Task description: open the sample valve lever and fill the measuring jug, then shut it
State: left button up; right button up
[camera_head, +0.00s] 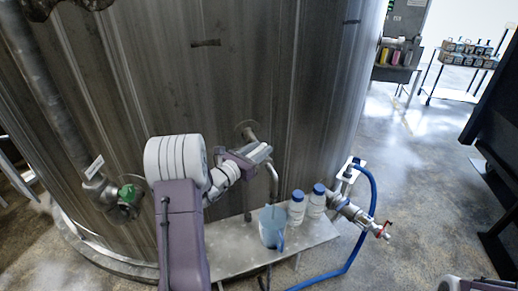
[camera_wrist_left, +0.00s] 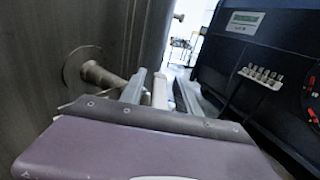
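The measuring jug (camera_head: 271,229), bluish and translucent, stands on a metal shelf below a bent spout pipe (camera_head: 273,178) from the tank. My left gripper (camera_head: 262,151) is at the sample valve, in front of the tank fitting (camera_head: 246,130), and covers most of the valve. In the left wrist view its fingers (camera_wrist_left: 160,92) point away, with a pale bar, perhaps the lever, between them. Whether they grip it is unclear. The tank fitting (camera_wrist_left: 85,70) shows beside them. A small part of my right arm or gripper shows at the bottom right corner of the head view; its fingers are hidden.
Two white bottles with blue caps (camera_head: 296,208) (camera_head: 317,202) stand right of the jug on the shelf (camera_head: 232,252). A red-handled valve (camera_head: 382,231) and blue hose (camera_head: 352,256) are further right. The large steel tank (camera_head: 270,70) stands behind. Open floor lies to the right.

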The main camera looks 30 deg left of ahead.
pick_arm(q)
grip_shut()
dwell(1.4)
